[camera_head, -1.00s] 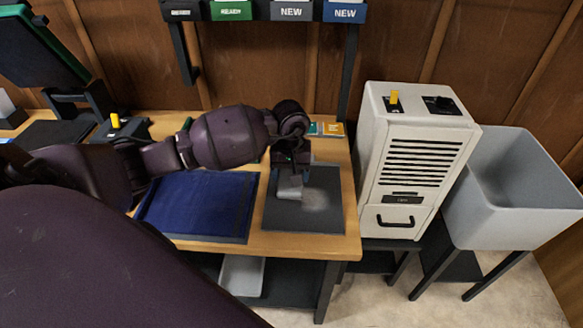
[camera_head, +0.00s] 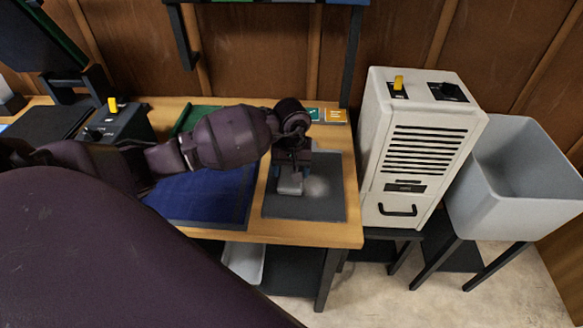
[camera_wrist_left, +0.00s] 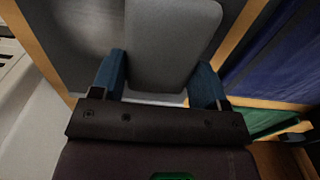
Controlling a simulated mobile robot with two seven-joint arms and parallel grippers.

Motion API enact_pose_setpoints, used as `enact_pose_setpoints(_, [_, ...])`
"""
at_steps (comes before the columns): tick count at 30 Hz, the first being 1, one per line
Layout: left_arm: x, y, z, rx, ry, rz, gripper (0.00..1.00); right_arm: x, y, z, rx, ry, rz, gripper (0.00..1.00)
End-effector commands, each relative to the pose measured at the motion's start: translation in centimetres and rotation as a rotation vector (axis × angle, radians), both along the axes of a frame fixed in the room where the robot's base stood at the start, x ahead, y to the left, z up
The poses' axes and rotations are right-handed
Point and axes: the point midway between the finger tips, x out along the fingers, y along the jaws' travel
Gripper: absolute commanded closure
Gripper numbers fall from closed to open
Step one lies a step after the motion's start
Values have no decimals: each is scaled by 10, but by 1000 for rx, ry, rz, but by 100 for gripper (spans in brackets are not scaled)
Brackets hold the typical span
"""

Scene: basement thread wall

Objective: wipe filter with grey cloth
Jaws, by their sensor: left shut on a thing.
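A dark grey flat panel (camera_head: 300,210), which looks like the filter, lies on the right end of the wooden bench. A pale dusty patch (camera_head: 318,187) shows on it. My left gripper (camera_head: 292,172) is over the panel, pointing down, shut on the light grey cloth (camera_head: 289,185), which looks like a flat pad. The cloth is just left of the pale patch; I cannot tell whether it touches the panel. In the left wrist view the cloth (camera_wrist_left: 170,45) sits between the blue fingers, with the panel (camera_wrist_left: 85,45) behind it. My right gripper is not in view.
A blue mat (camera_head: 205,205) lies left of the panel, partly under my left arm. A white vented unit (camera_head: 425,150) and a grey bin (camera_head: 515,185) stand right of the bench. A dark box with a yellow knob (camera_head: 118,122) is at the back left.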

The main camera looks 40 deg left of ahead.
Motion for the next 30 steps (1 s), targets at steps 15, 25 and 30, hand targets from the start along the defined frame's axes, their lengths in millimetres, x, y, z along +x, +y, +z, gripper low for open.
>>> enact_pose_setpoints(15, [0,0,-5,0,0,0,51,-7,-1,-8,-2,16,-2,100])
enact_pose_setpoints(25, [0,0,-10,0,0,0,51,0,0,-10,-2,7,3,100])
enact_pose_setpoints(30, [0,0,-13,0,0,-1,51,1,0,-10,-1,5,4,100])
